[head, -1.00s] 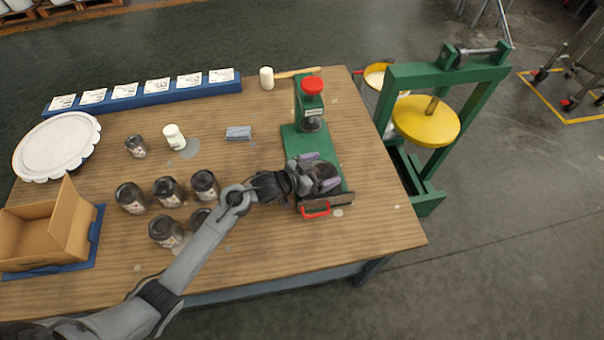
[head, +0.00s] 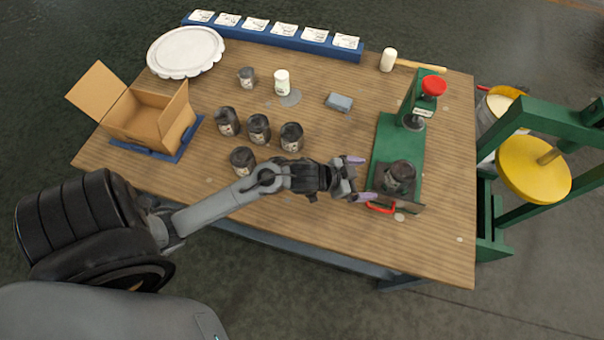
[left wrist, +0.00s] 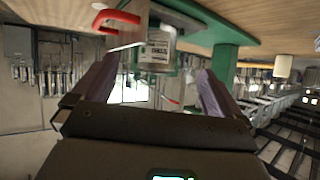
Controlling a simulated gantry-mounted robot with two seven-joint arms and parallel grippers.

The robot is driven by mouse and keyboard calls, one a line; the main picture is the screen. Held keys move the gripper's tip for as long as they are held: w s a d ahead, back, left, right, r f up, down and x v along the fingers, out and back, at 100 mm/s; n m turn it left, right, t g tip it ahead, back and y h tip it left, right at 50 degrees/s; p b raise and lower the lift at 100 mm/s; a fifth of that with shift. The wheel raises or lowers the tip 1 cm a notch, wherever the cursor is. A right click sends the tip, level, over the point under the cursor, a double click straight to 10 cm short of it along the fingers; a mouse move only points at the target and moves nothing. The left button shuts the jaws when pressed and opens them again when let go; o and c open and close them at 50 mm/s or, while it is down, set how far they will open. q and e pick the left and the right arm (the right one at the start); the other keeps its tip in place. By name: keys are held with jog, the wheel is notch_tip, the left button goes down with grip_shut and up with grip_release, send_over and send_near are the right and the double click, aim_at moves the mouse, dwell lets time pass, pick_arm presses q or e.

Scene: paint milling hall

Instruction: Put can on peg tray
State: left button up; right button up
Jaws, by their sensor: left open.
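A dark can (head: 398,177) with a pale label stands upright on the tray with the red handle (head: 381,208), at the near end of the green press (head: 387,140). I take this to be the peg tray; no pegs show under the can. My left gripper (head: 362,178) is open and empty, just left of the can, its fingers pointing toward it. In the left wrist view the can (left wrist: 157,50) shows between and beyond the open fingers, apart from them. My right gripper is not in view.
A white bottle (head: 282,82), sponge-like grey block (head: 340,102), mallet (head: 389,60), open carton (head: 145,118) and white round lid (head: 186,50) are on the table. A green frame with a yellow disc (head: 532,168) stands at right.

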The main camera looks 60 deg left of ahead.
pick_arm(q)
jog(key=s+g+y, duration=0.1)
jog(key=s, duration=0.3)
jog(key=s+f+n+g+y, duration=0.1)
jog(key=s, duration=0.2)
jog(key=s+f+n+g+y, duration=0.1)
jog(key=s, duration=0.3)
jog(key=shift+s+f+g, duration=0.2)
jog(key=shift+s+g, duration=0.1)
jog(key=shift+g, duration=0.1)
jog(key=s+g, duration=0.1)
jog(key=s, duration=0.2)
jog(key=s+g, duration=0.1)
jog(key=s, duration=0.3)
jog(key=s+g, duration=0.2)
jog(key=s, duration=0.1)
jog(key=shift+s+d+r+n+y, duration=0.15)
jog(key=shift+d+r+n+y, duration=0.15)
jog(key=shift+n, duration=0.1)
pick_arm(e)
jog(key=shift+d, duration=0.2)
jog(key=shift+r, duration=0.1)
